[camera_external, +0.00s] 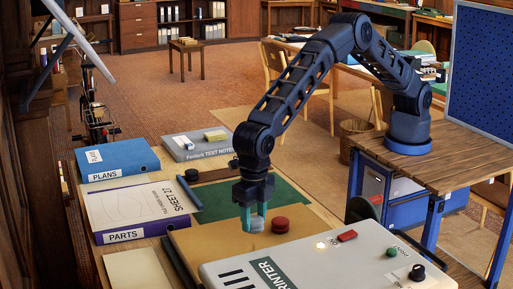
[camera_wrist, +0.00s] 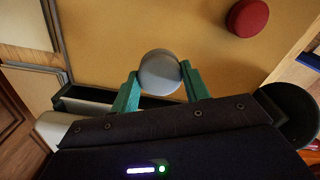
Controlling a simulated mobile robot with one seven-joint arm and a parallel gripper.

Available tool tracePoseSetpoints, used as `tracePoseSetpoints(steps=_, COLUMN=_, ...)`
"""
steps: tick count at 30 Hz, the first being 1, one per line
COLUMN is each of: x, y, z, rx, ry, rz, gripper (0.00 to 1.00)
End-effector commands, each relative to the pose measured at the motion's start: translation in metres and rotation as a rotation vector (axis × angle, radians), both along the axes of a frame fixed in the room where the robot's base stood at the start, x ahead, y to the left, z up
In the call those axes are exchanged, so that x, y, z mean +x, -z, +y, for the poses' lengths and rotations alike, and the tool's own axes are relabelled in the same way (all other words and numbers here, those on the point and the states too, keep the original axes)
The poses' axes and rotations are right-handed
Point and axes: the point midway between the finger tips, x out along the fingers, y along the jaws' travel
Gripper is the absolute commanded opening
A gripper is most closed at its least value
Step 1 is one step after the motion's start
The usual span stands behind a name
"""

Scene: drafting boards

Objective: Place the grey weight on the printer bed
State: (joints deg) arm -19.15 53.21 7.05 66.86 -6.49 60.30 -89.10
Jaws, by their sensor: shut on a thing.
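My gripper (camera_external: 254,215) has teal fingers and points down over the tan board (camera_external: 200,250). It is shut on the grey weight (camera_external: 257,225), a small rounded piece; in the wrist view the weight (camera_wrist: 160,72) sits between the fingertips (camera_wrist: 160,84). I cannot tell whether the weight touches the board. A grey printer (camera_external: 320,262), marked PRINTER, stands at the front right, to the right of my gripper. I cannot tell which surface is its bed. A red round weight (camera_external: 280,225) lies just right of the grey one and also shows in the wrist view (camera_wrist: 247,17).
A blue PLANS binder (camera_external: 118,157), a purple PARTS box (camera_external: 138,207) and a grey book (camera_external: 195,146) lie to the left and back. A dark roller (camera_external: 188,190) lies near the green mat (camera_external: 235,195). The printer top has a red button (camera_external: 347,236) and knobs.

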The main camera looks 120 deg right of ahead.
Motion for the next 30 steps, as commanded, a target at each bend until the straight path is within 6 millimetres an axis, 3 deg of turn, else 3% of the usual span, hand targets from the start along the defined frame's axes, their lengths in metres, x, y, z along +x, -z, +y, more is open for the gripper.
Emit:
tracePoseSetpoints(steps=3, x=0.000, y=0.019, z=0.000, rx=0.000, ry=0.000, rz=0.000, gripper=0.07)
tracePoseSetpoints(steps=13, x=0.000, y=0.040, z=0.000, rx=-0.001, ry=0.000, rz=0.000, gripper=0.07)
tracePoseSetpoints(steps=21, x=0.000, y=0.073, z=0.000, rx=0.000, ry=-0.001, rz=0.000, gripper=0.07)
tracePoseSetpoints(steps=30, x=0.000, y=0.075, z=0.000, rx=0.000, ry=0.000, rz=-0.001, gripper=0.07)
